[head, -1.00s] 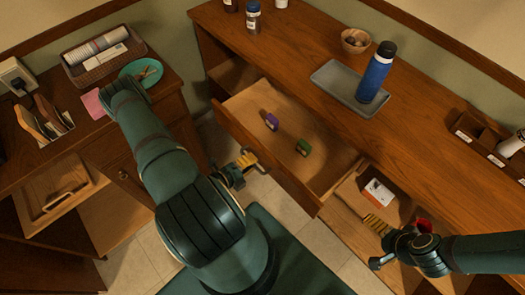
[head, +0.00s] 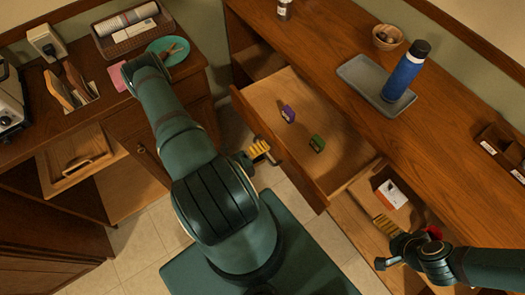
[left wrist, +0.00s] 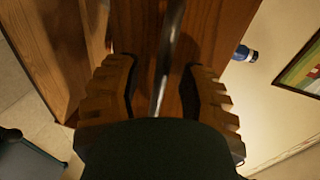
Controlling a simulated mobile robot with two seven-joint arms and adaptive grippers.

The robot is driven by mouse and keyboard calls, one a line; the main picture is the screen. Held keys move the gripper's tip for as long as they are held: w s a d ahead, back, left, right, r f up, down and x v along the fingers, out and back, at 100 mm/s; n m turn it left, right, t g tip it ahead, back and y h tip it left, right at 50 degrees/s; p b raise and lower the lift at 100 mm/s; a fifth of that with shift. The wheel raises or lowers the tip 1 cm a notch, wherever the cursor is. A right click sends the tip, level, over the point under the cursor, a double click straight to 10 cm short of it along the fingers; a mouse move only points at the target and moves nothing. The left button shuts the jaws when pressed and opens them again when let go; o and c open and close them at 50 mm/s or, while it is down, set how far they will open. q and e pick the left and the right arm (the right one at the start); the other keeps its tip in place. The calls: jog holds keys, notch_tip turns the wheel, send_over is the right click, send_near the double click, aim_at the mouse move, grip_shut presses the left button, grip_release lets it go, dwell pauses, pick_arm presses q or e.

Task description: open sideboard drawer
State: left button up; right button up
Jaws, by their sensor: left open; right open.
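The wooden sideboard (head: 300,45) runs along the right of the head view. Its left drawer (head: 262,92) stands well out and holds a purple box (head: 288,113) and a green box (head: 317,143). My left gripper (head: 261,149) is at this drawer's front by its bar handle. In the left wrist view the metal handle (left wrist: 168,60) lies between the open fingers (left wrist: 165,95), with gaps on both sides. My right gripper (head: 385,240) is open over a second, pulled-out drawer (head: 350,218) holding a white and red box (head: 391,193).
A grey tray (head: 352,72) with a blue bottle (head: 405,68) and a wooden bowl (head: 387,37) stand on the sideboard. A side cabinet (head: 190,85) is at left, with a basket (head: 128,38) and teal dish (head: 167,51). Tiled floor (head: 145,235) shows between.

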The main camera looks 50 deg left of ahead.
pick_arm(q)
jog(key=shift+s, duration=0.1)
jog(key=v, duration=1.1)
jog(key=shift+s+a, duration=0.15)
jog(key=shift+s, duration=0.25)
jog(key=shift+r, duration=0.1)
